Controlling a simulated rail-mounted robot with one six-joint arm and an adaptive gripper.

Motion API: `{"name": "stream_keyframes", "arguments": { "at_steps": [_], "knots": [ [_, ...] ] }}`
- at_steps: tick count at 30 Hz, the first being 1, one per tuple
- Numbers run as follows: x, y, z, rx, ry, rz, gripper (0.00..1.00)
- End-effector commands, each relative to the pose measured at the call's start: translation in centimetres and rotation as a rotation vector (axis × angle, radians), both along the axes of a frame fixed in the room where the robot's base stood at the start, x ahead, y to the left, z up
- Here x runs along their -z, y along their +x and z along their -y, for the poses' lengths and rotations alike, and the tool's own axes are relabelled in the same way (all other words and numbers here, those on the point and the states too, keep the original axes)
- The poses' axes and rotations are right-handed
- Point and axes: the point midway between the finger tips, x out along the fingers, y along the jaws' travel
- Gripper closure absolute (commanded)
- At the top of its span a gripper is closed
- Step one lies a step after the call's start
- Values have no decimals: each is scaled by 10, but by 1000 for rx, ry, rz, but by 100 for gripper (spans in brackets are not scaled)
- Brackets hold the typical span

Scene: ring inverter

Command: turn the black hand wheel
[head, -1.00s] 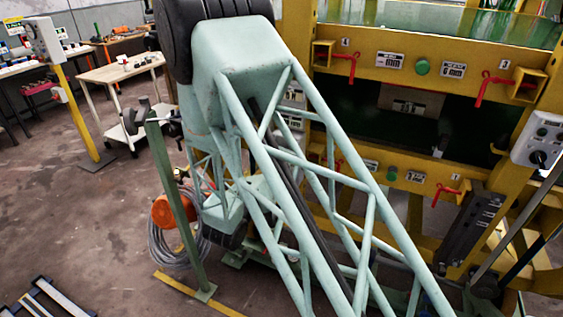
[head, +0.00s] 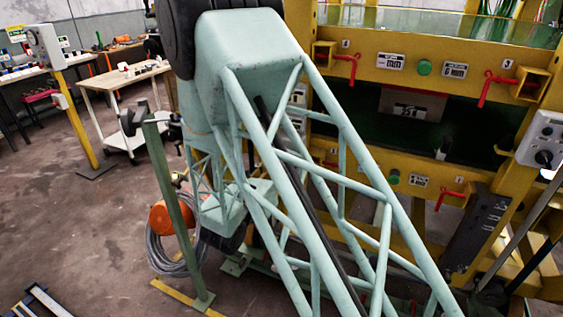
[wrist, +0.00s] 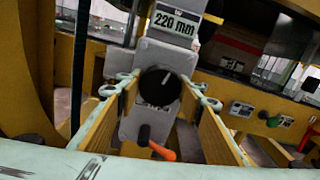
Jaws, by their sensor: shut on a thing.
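The black hand wheel (wrist: 158,86) is a round dark knob with a pale mark on its face. It sits on a grey box in the middle of the wrist view. My gripper (wrist: 159,88) has its two yellow fingers on either side of the wheel, with pale green tips at its left and right edges. The fingers are shut on the wheel. In the head view my green lattice arm fills the middle, and I cannot make out the gripper there.
An orange lever (wrist: 161,150) sticks out just below the wheel, between the fingers. A "220 mm" sign (wrist: 175,23) is above. In the head view, a yellow frame (head: 430,70) with red handles stands right, and a green post (head: 172,205) and coiled cable (head: 165,255) stand left.

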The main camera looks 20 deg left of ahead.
Motion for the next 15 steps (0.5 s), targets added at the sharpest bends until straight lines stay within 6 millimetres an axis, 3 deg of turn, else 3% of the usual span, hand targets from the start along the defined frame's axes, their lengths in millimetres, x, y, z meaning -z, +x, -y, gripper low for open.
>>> {"name": "stream_keyframes", "arguments": {
  "at_steps": [3, 4, 8, 15],
  "knots": [
    [1, 0, 0, 0, -1, -1, 76],
    [1, 0, 0, 0, -1, -1, 63],
    [0, 0, 0, 0, -1, -1, 52],
    [0, 0, 0, 0, -1, 0, 52]
  ]
}}
